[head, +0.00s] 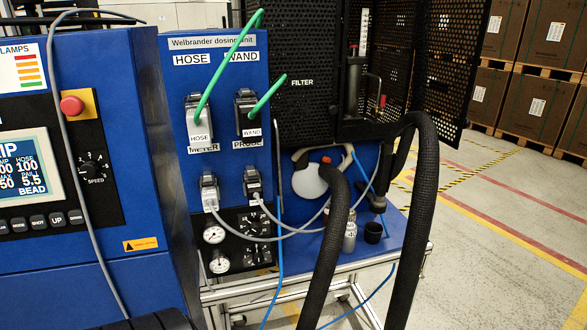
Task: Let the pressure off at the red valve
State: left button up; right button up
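A small red part (382,101) shows beside the upright pump column (352,88) at the upper middle. It looks like a valve handle, but it is too small to tell its position. A second red-orange part (326,160) sits at the top of a white rounded vessel (309,181), partly behind a thick black hose. I cannot tell for sure which of these is the red valve. Two round gauges (214,234) sit low on the blue dosing panel (182,75); their readings are too small to make out. Neither of my grippers is in view.
Thick black hoses (427,185) hang in front of the pump and the blue shelf. Green, grey and blue lines cross the panel. A red push button (72,105) is on the left machine. A silver bottle (350,237) and black cup (373,232) stand on the shelf. Floor right is clear.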

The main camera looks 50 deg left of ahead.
aim_at(383, 100)
jog(key=u, duration=1.75)
jog(key=i+l+z, duration=0.2)
jog(key=l+z, duration=0.25)
jog(key=i+l+z, duration=0.4)
jog(key=l, duration=0.15)
jog(key=i+l+z, duration=0.25)
jog(key=l+z, duration=0.2)
jog(key=i+l+z, duration=0.2)
jog(key=i+z, duration=0.2)
jog(key=i+l+z, duration=0.1)
jog(key=i+z, duration=0.35)
jog(key=i+u, duration=0.75)
jog(key=i, duration=0.25)
jog(key=i+l+u, duration=0.25)
jog(key=i+u, duration=0.15)
jog(key=i+j+u, duration=0.1)
jog(key=i+u, duration=0.15)
jog(key=u, duration=0.2)
jog(key=i+u, duration=0.25)
jog(key=u, duration=0.25)
jog(key=i+u, duration=0.25)
jog(key=u, duration=0.2)
jog(key=i+l+u, duration=0.2)
jog(key=u, duration=0.3)
jog(key=i+l+u, duration=0.25)
jog(key=u, duration=0.2)
